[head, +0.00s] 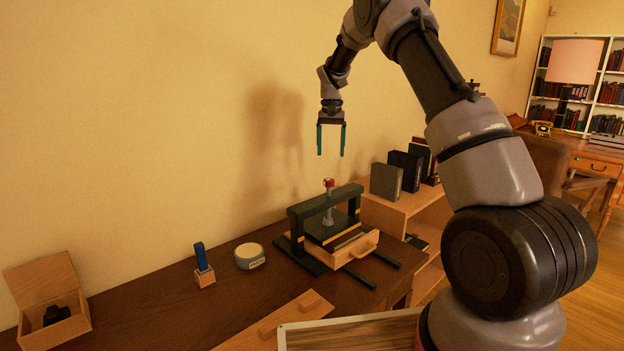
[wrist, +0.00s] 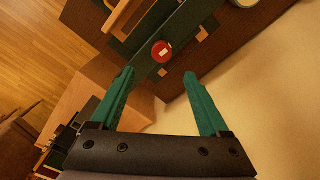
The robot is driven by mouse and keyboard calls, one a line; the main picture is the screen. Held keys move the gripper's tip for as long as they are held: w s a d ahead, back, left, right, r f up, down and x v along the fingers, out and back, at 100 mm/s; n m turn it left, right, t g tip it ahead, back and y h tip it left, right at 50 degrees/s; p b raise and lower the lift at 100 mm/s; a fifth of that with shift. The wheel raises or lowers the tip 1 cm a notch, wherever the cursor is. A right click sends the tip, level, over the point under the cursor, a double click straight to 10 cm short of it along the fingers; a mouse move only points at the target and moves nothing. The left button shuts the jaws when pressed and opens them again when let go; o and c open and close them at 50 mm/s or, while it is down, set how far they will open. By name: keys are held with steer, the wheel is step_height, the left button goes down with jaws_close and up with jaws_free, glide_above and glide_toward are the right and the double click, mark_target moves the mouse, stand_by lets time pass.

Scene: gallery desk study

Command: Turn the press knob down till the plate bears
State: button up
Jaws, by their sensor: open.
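The press is a dark green frame (head: 298,225) standing on the brown desk. A red-topped knob (head: 328,183) sits on a grey screw above the middle of its crossbeam. A dark plate (head: 322,232) is under the beam; whether it touches what lies below, I cannot tell. My gripper (head: 331,152) hangs above the press, fingers pointing down, open and empty. In the wrist view the knob's red top (wrist: 162,51), with a pale mark, shows beyond and between the open teal fingertips (wrist: 158,78), apart from them.
A round tin (head: 249,256), a blue-handled stamp (head: 202,262) and an open wooden box (head: 52,300) stand left. Dark upright books (head: 386,181) stand on the low shelf at right. The air around my gripper is clear.

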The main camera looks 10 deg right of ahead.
mark_target(329, 179)
step_height(329, 179, down, 10)
steer(key=shift+a+f, duration=0.15)
steer(key=shift+f, duration=0.1)
stand_by(0.3)
jaws_close()
steer(key=m, duration=0.4)
steer(key=shift+m, duration=0.4)
jaws_free()
steer(key=shift+r, duration=0.1)
